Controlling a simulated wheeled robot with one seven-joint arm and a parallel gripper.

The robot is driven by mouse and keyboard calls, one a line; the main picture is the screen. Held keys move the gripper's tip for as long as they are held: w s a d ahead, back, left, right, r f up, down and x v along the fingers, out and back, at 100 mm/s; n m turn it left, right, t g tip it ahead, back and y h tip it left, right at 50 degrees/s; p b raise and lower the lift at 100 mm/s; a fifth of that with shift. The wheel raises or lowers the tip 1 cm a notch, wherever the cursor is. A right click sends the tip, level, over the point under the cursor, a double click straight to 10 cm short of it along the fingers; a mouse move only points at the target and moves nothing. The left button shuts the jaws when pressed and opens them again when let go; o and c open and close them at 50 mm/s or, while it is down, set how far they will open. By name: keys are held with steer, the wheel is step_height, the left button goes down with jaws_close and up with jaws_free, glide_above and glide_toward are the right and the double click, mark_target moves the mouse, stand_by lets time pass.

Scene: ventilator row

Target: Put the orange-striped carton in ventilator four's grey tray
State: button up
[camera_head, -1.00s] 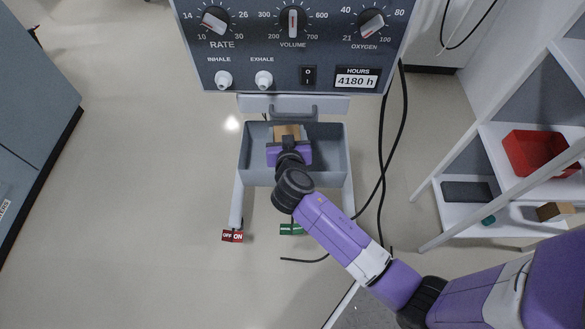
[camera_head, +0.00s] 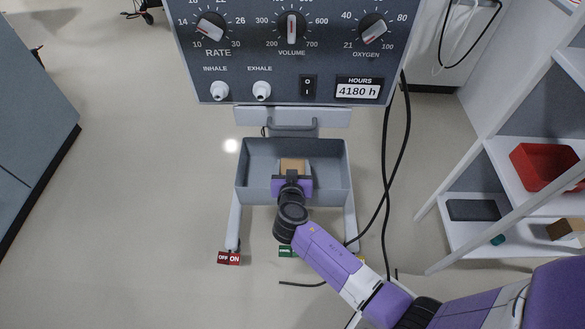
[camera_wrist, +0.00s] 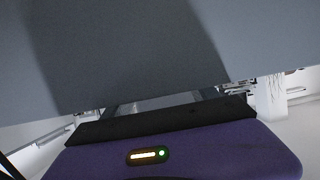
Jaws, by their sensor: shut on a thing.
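A grey tray (camera_head: 243,165) hangs below the ventilator (camera_head: 290,85) in the head view. My gripper (camera_head: 292,176) reaches over the tray's front wall and is shut on a plain tan carton (camera_head: 294,165). The carton is within the tray's outline, near its middle; I cannot tell whether it touches the tray floor. No orange stripe is visible on the part that shows. In the wrist view, my gripper (camera_wrist: 165,110) sits below a large blue-grey surface, and the carton cannot be made out.
A shelf unit at the right holds a red bin (camera_head: 540,165), a dark flat box (camera_head: 473,210) and a brown box (camera_head: 565,229). Black cables (camera_head: 386,190) hang right of the tray. A red OFF/ON tag (camera_head: 228,258) is at the left leg. Open floor lies left.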

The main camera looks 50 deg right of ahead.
steer(key=shift+f, duration=0.15)
steer(key=o, duration=1.5)
steer(key=shift+r, duration=0.2)
steer(key=p+v, duration=0.2)
steer(key=v, duration=1)
steer(key=s+a+f+n+t+y, duration=0.25)
steer(key=s+a+n+y, duration=0.55)
steer(key=s, duration=0.6)
steer(key=s+a+r+t, duration=0.1)
steer(key=s+r, duration=0.2)
steer(key=r, duration=0.3)
steer(key=s+a+r+n+t+y, duration=0.1)
steer(key=s+a+r, duration=0.1)
steer(key=r, duration=0.5)
steer(key=s+a+r+n+t+y, duration=0.1)
steer(key=s+a+r+t, duration=0.1)
steer(key=s+r, duration=0.3)
steer(key=shift+s+a+r, duration=0.1)
steer(key=shift+a+r, duration=0.05)
steer(key=shift+r, duration=0.45)
steer(key=shift+s+a+r, duration=0.1)
steer(key=shift+r, duration=0.55)
